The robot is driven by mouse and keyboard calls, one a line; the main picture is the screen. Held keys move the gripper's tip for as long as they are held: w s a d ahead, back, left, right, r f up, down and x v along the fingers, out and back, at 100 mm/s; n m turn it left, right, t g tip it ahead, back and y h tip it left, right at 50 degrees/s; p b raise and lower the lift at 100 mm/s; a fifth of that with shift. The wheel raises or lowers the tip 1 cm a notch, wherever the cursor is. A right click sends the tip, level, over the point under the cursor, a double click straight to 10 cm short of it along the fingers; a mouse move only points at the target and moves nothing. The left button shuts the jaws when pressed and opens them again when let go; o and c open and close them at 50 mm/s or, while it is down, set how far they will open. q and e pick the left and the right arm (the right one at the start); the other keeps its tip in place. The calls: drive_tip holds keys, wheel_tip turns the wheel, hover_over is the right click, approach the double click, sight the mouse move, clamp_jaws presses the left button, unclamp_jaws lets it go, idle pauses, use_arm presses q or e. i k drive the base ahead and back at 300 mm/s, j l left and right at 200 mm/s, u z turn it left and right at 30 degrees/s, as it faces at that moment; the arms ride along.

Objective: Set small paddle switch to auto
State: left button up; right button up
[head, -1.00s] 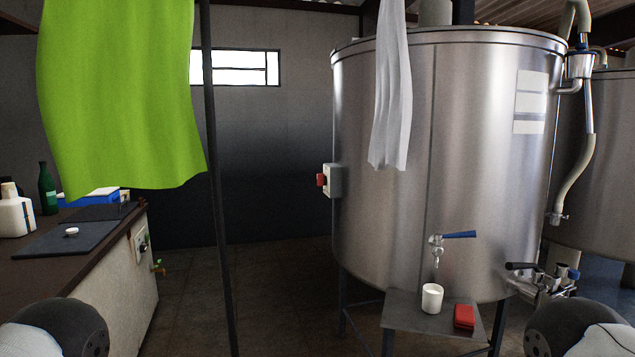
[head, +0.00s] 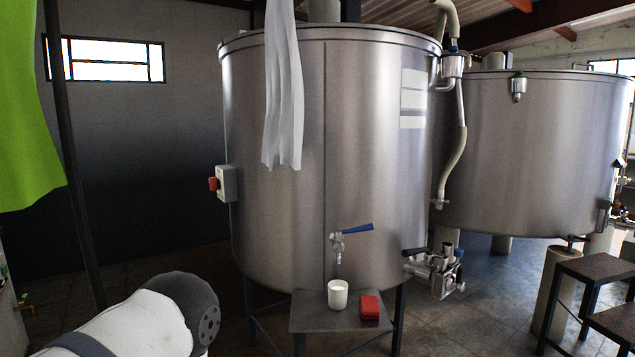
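A small grey box with a red part (head: 226,184) is mounted on the left side of the near steel tank (head: 375,130). It may carry the paddle switch, but it is seen from the side and its setting is too small to read. Part of my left arm shows at the lower left, well below the box and apart from it. Neither gripper is in view.
A small shelf (head: 312,322) before the tank holds a white cup (head: 338,294) and a red block (head: 369,307). A blue-handled tap (head: 352,230) is above. White cloth (head: 284,100) hangs in front. A second tank (head: 530,150) and dark steps (head: 597,268) are right.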

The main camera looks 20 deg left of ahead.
sight(216, 185)
drive_tip(key=i+j+z, duration=0.15)
drive_tip(key=z, duration=0.25)
drive_tip(key=i+j+z, duration=0.15)
drive_tip(key=z, duration=0.25)
drive_tip(key=j+z, duration=0.4)
drive_tip(key=i+j+z, duration=0.15)
drive_tip(key=z, duration=0.3)
drive_tip(key=i+j+u, duration=0.1)
drive_tip(key=j+u, duration=0.35)
drive_tip(key=j, duration=1.25)
drive_tip(key=j+u, duration=0.35)
drive_tip(key=j, duration=1.3)
